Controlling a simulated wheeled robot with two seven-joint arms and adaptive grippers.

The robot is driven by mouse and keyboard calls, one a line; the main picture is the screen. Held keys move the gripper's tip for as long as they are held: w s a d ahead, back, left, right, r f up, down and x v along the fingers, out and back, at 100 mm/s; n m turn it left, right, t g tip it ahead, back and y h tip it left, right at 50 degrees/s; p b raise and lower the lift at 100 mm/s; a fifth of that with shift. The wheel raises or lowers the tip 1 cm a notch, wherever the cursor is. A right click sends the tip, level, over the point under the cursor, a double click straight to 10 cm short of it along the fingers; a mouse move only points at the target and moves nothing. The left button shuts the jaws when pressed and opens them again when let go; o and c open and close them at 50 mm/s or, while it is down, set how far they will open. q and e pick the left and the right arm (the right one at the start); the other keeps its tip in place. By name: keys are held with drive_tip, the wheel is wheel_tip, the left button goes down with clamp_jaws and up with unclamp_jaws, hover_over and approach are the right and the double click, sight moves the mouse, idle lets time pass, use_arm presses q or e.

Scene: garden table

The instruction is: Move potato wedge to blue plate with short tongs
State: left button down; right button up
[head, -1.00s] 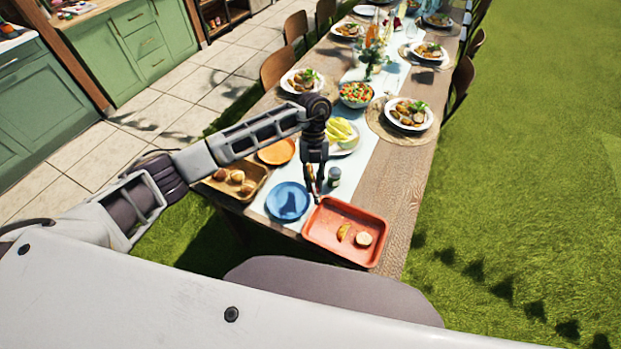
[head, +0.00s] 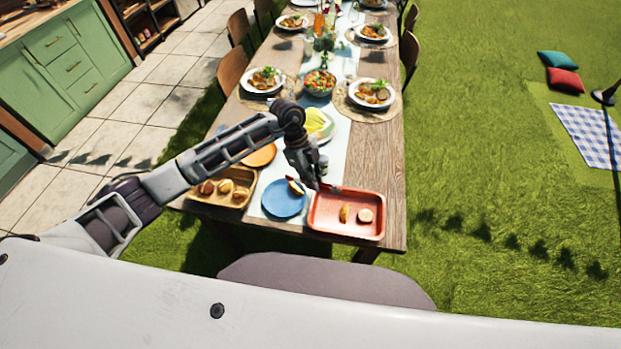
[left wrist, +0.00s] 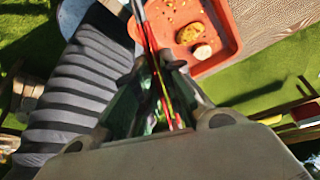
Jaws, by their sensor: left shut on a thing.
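My left gripper (head: 312,182) is shut on the short tongs, a thin metal and red pair (left wrist: 155,65) pointing away between the fingers in the left wrist view. The blue plate (head: 284,203) lies below and left of the gripper. A small brown and pale piece, seemingly a potato wedge (head: 296,188), shows against the plate's far right part. I cannot tell whether it rests there or hangs in the tongs. A yellow-brown wedge (head: 344,213) and a pale round piece (head: 365,215) lie in the red tray (head: 325,226). My right gripper is not in view.
A wooden tray (head: 199,198) with several rolls stands left of the blue plate. An orange plate (head: 260,156), a plate of yellow-green food (head: 318,124) and a salad bowl (head: 320,83) stand farther back. Bare wood (head: 392,200) lies right of the red tray.

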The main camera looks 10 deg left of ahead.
use_arm(q)
wheel_tip(320, 180, down, 9)
drive_tip(key=b, duration=0.7)
drive_tip(key=shift+s+d+b, duration=0.15)
drive_tip(key=shift+d+b, duration=0.05)
drive_tip(key=shift+b, duration=0.15)
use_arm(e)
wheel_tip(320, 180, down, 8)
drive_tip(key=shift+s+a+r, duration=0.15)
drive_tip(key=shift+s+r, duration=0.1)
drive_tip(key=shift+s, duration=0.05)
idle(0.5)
use_arm(q)
drive_tip(key=c, duration=1.7)
unclamp_jaws()
drive_tip(key=shift+o, duration=0.2)
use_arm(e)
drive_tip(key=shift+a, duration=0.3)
